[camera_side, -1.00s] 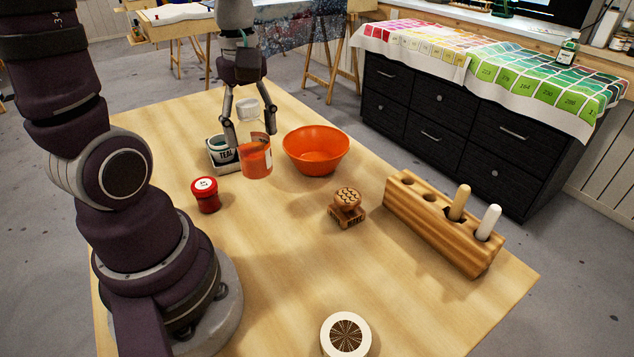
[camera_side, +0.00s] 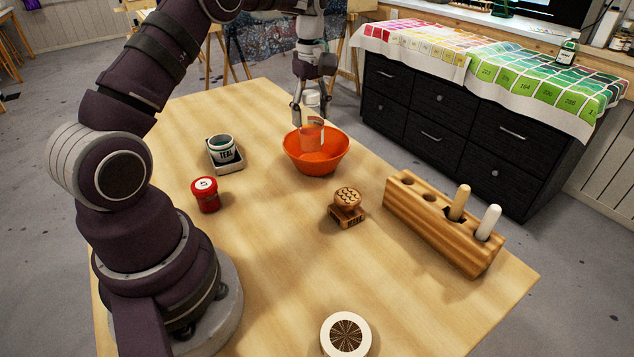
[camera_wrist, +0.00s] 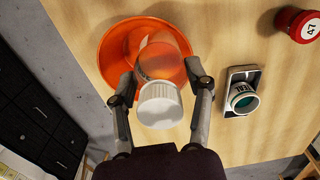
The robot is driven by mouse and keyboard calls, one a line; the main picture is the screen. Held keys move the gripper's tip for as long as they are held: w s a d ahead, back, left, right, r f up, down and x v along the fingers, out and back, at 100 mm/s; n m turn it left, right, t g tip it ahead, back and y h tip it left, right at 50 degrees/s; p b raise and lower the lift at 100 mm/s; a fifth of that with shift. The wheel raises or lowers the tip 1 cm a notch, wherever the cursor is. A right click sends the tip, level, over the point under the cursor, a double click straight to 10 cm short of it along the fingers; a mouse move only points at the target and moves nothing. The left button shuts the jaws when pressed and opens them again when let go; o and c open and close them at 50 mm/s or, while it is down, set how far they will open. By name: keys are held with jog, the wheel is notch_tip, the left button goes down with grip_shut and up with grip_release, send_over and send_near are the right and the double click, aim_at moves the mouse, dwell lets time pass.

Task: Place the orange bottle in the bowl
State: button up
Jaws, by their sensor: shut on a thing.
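The orange bottle (camera_side: 312,134) has a white cap and hangs upright in my gripper (camera_side: 312,112). In the side view its lower part overlaps the orange bowl (camera_side: 330,160), over the bowl's opening. Whether its base touches the bowl floor cannot be told. In the wrist view my gripper (camera_wrist: 160,90) has a finger on each side of the bottle (camera_wrist: 162,60), just beyond its white cap (camera_wrist: 159,104). The bowl (camera_wrist: 118,62) shows behind the bottle there.
A TEAL-labelled cup (camera_side: 221,149) lies tilted in a small tray left of the bowl. A red jar (camera_side: 205,195), a carved wooden stamp (camera_side: 347,204), a wooden block with pegs (camera_side: 440,225) and a round white disc (camera_side: 345,335) stand on the table.

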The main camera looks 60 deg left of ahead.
jog(key=shift+f, duration=0.3)
jog(key=shift+f, duration=0.1)
jog(key=shift+f, duration=0.35)
jog(key=o, duration=1.2)
